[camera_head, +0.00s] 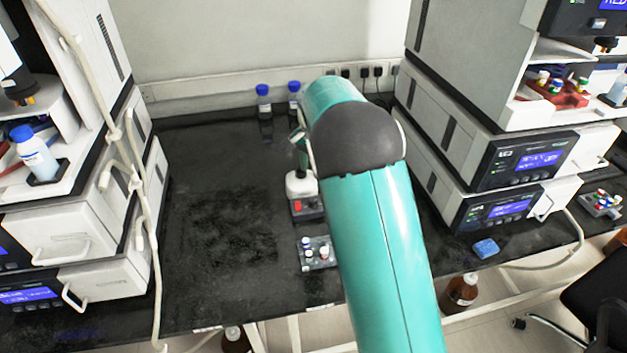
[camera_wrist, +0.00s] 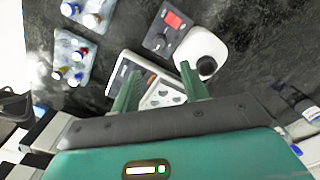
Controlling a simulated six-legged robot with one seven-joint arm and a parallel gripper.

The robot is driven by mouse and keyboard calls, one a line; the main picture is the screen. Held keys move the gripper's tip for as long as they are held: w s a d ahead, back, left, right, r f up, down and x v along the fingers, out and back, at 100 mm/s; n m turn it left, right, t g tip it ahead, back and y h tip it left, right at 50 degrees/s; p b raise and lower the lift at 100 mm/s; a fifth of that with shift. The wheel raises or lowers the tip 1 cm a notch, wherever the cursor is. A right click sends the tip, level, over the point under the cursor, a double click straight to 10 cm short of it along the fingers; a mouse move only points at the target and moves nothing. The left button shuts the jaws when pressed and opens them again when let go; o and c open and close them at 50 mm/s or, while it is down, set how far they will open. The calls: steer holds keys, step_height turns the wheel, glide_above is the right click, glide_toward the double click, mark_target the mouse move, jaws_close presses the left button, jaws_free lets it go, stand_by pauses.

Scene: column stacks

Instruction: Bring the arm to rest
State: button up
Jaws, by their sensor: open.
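My gripper (camera_wrist: 160,68) is open in the wrist view, its two green fingers apart above the black bench. I see nothing held between them. A white device with a small display (camera_wrist: 128,68) lies beyond and below the fingers.
A small device with a red display (camera_head: 304,208) stands beside my arm, also seen in the wrist view (camera_wrist: 172,22). A vial rack (camera_head: 317,254) is nearer. Blue-capped bottles (camera_head: 263,98) stand at the back. Instrument stacks flank both sides; the bench's left middle (camera_head: 225,215) is clear.

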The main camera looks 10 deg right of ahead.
steer(key=shift+r, duration=0.6)
steer(key=s+r+n+t, duration=0.3)
steer(key=s+r+n, duration=0.1)
steer(key=s+r, duration=1.15)
steer(key=s+f+n+t, duration=0.1)
steer(key=s+n, duration=0.4)
steer(key=s, duration=1.5)
steer(key=shift+s+t, duration=0.4)
steer(key=shift+t, duration=0.4)
